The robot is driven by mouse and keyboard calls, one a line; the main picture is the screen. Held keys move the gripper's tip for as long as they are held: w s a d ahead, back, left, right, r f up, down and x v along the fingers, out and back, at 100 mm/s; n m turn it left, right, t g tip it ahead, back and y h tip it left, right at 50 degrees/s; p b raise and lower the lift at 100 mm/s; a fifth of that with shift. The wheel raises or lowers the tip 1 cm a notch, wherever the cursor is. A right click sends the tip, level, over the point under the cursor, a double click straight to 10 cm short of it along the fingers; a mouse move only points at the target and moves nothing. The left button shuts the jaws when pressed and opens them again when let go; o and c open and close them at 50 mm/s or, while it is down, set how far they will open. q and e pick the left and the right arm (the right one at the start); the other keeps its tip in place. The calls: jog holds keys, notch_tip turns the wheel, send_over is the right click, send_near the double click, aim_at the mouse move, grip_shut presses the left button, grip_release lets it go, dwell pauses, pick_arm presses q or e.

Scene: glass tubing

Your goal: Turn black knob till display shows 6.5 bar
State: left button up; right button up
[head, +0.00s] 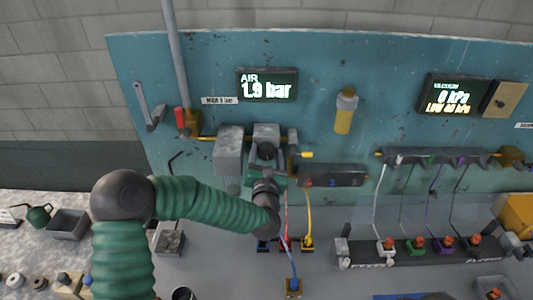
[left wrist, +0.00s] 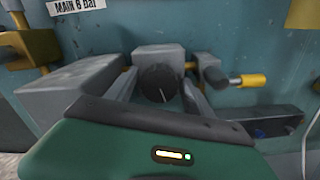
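The black knob (left wrist: 160,82) sits on the front of a grey regulator block in the left wrist view, with a white mark on its face. In the head view the knob (head: 268,150) is small and partly covered. The air display (head: 267,85) reads 1.9 bar. My left gripper (head: 266,168) is in front of the regulator. In the left wrist view its two grey fingers (left wrist: 160,88) stand apart on either side of the knob, with gaps visible, so it looks open and not clamped. My right gripper is not in view.
A grey block (head: 229,150) stands left of the knob. A yellow-tipped valve (left wrist: 250,80) is close on its right. A red-handled valve (head: 181,118) and a yellow bottle (head: 345,110) are on the teal panel. The vacuum display (head: 453,96) is at right. Coloured tubes hang below.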

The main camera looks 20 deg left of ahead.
pick_arm(q)
jog(key=c, duration=1.2)
jog(key=shift+m, duration=0.3)
